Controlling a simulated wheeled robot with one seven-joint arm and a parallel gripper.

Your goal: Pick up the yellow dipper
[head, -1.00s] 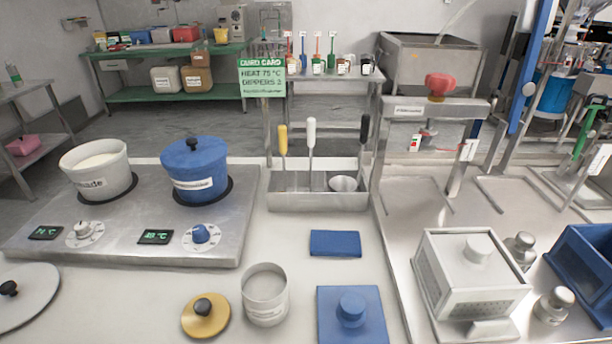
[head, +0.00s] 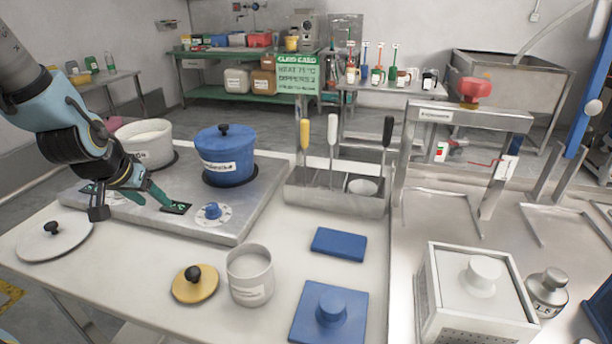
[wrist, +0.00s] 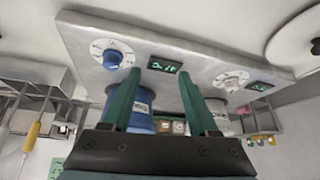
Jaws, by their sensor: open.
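The yellow dipper (head: 304,136) stands upright in the metal holder (head: 310,197), in its left part, with its yellow handle up. A white-handled dipper (head: 332,132) and a black-handled one (head: 387,134) stand in the same holder to its right. In the wrist view the yellow handle (wrist: 32,137) shows at the lower left, apart from my fingers. My gripper (head: 160,197) is open and empty over the front of the hot plate (head: 232,222), left of the holder. Its green fingers also show in the wrist view (wrist: 158,95).
A blue pot (head: 224,160) and a white pot (head: 150,150) stand on the hot plate. A grey cup (head: 250,275), a yellow lid (head: 194,286), a blue cloth (head: 339,245) and a blue lid (head: 328,318) lie in front. A metal frame (head: 470,119) stands right of the holder.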

